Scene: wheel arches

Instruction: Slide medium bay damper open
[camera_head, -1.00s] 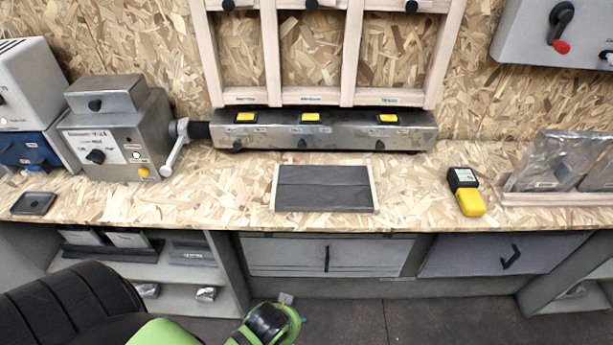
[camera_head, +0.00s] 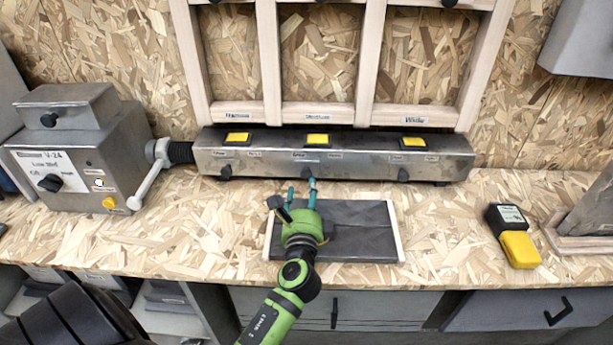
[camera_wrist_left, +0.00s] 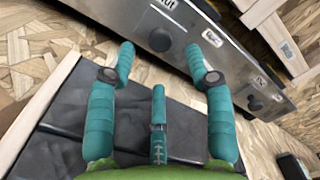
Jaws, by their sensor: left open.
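The long grey metal manifold (camera_head: 250,163) lies along the back of the bench, with a yellow square and a black knob for each bay. The middle bay's damper knob (camera_head: 308,173) sits on its front face. In the left wrist view this round black knob (camera_wrist_left: 160,40) lies ahead, between the fingertips' lines, with a label on each side; the left one seems to end in "ut". My left gripper (camera_head: 301,188) is open and empty just in front of the knob, above the dark panel. Its teal fingers (camera_wrist_left: 160,62) appear apart from the knob.
A dark wood-edged panel (camera_head: 365,220) lies on the bench below the manifold. A grey machine (camera_head: 85,150) with a lever handle stands left. A yellow-black meter (camera_head: 515,238) lies right. A wooden frame (camera_head: 370,70) rises above the manifold.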

